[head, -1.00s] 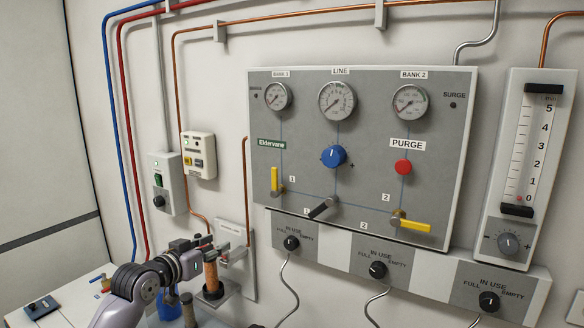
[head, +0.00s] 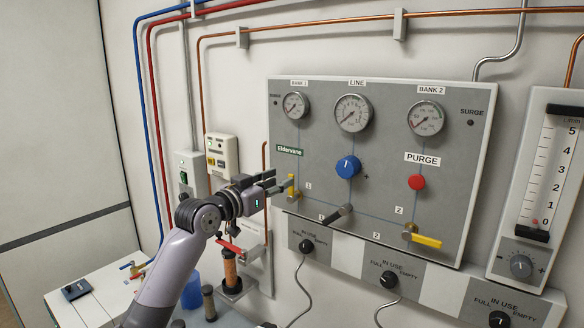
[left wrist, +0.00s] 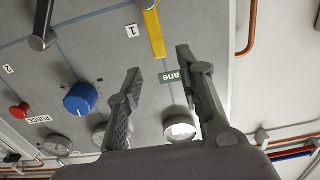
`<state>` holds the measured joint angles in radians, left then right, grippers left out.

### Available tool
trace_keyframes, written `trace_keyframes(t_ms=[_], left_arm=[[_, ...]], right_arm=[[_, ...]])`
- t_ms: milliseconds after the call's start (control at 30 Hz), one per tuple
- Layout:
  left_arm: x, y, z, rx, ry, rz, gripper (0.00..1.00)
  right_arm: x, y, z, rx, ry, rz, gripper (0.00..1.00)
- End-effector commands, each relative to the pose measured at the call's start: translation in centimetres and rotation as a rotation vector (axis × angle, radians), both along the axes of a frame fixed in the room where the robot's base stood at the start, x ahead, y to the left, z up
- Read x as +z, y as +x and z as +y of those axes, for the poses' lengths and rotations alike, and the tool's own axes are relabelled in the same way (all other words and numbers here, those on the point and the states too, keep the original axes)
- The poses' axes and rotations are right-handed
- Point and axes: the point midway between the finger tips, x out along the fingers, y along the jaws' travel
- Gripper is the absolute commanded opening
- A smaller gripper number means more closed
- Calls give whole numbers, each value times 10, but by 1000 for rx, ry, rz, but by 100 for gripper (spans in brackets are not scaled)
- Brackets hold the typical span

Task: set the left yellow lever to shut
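The left yellow lever (head: 291,191) stands upright on the grey panel (head: 390,110), below the left gauge and beside a "1" label. In the left wrist view the lever (left wrist: 153,33) comes down from the top edge. My left gripper (head: 284,182) is in front of the panel at this lever, partly hiding it in the head view. In the left wrist view my left gripper (left wrist: 158,64) is open, and the lever's free end lies in the gap between its fingertips. I cannot tell whether they touch it. My right gripper is not in view.
The right yellow lever (head: 426,241) points sideways. A black lever (head: 338,214), a blue knob (head: 348,167) and a red button (head: 417,182) are on the same panel. A copper-coloured cylinder (head: 230,268) stands below my left arm.

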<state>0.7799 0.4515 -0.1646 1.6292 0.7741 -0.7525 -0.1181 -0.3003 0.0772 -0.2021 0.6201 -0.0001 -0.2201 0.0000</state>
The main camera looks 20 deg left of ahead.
Motion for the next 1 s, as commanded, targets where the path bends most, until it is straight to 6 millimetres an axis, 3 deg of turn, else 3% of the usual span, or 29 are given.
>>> trace_keyframes(t_ms=[200, 400, 833, 1000], left_arm=[[3, 35, -14, -1, 0, 2, 34], [1, 53, -20, 0, -1, 1, 34], [-1, 60, -22, 0, 1, 0, 34], [-1, 60, -22, 0, 1, 1, 23]], right_arm=[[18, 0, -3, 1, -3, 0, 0], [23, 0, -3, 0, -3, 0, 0], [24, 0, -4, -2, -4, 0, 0], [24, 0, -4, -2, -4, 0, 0]])
